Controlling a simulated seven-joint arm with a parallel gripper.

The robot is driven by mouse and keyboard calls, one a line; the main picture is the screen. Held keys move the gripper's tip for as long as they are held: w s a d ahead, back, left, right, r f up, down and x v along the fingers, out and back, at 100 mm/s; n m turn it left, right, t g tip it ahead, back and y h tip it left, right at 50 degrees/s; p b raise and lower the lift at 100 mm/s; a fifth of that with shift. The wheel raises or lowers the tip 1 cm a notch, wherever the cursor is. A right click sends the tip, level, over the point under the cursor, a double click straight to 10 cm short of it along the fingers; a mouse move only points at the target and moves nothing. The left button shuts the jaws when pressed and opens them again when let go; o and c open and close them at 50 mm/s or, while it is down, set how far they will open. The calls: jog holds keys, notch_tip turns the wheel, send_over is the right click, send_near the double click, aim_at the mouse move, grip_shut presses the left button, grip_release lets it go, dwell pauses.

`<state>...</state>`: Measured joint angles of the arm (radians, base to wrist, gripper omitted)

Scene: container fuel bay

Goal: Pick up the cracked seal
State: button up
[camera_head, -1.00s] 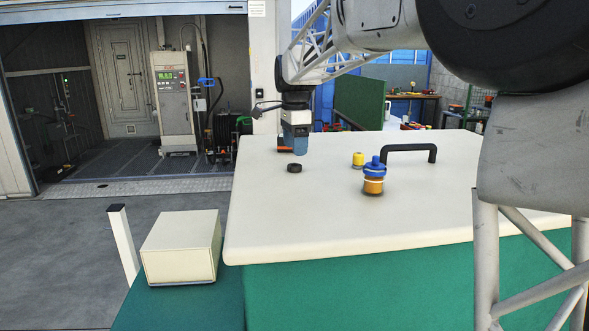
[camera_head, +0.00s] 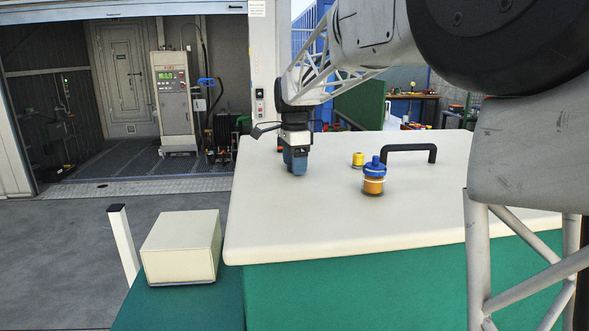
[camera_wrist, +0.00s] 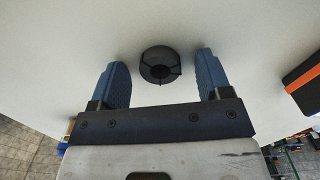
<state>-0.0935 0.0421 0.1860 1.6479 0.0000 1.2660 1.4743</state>
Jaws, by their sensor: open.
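The cracked seal (camera_wrist: 160,65) is a small black ring with a dark line across its rim. In the wrist view it lies flat on the white tabletop, between and slightly beyond the fingertips of my gripper (camera_wrist: 162,76). The blue fingers are apart, one on each side, with a gap to the ring. In the head view my gripper (camera_head: 295,165) points down over the left part of the tabletop and hides the ring.
On the white tabletop (camera_head: 310,225) stand a blue-and-orange jar (camera_head: 374,177), a small yellow-capped item (camera_head: 358,159) and a black handle (camera_head: 409,148). A black-and-orange object (camera_wrist: 304,84) lies right of my gripper in the wrist view. The tabletop's front is clear.

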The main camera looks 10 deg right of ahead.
dwell(0.4)
jog(key=c, duration=1)
jog(key=shift+r, duration=0.2)
jog(key=shift+r, duration=1.4)
jog(key=shift+s+r, duration=0.15)
jog(key=shift+r, duration=0.05)
jog(key=s, duration=0.5)
jog(key=s+d+r, duration=0.1)
jog(key=s, duration=0.9)
jog(key=shift+s+d+r, duration=0.2)
jog(key=shift+s+d, duration=0.05)
jog(key=shift+s, duration=0.05)
